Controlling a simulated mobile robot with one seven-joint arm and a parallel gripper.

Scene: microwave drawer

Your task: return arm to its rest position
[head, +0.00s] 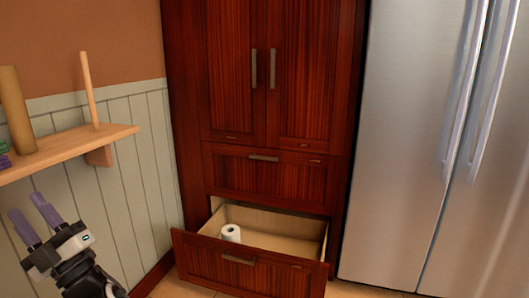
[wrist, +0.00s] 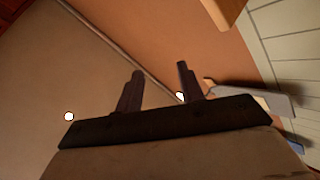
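My gripper (head: 34,217) is at the lower left of the head view, raised in front of the panelled wall and below the wooden shelf. Its two fingers stand apart with nothing between them. In the wrist view my gripper (wrist: 159,80) also shows two separated fingers, pointing up toward the ceiling and the orange wall. It is well left of the open drawer (head: 240,262) and touches nothing that I can see.
The drawer of the dark wood cabinet (head: 235,175) is pulled out, with a white paper roll (head: 231,233) inside. A wooden shelf (head: 65,147) juts from the left wall, holding upright wooden pieces. A steel fridge (head: 405,150) stands right. Little floor shows.

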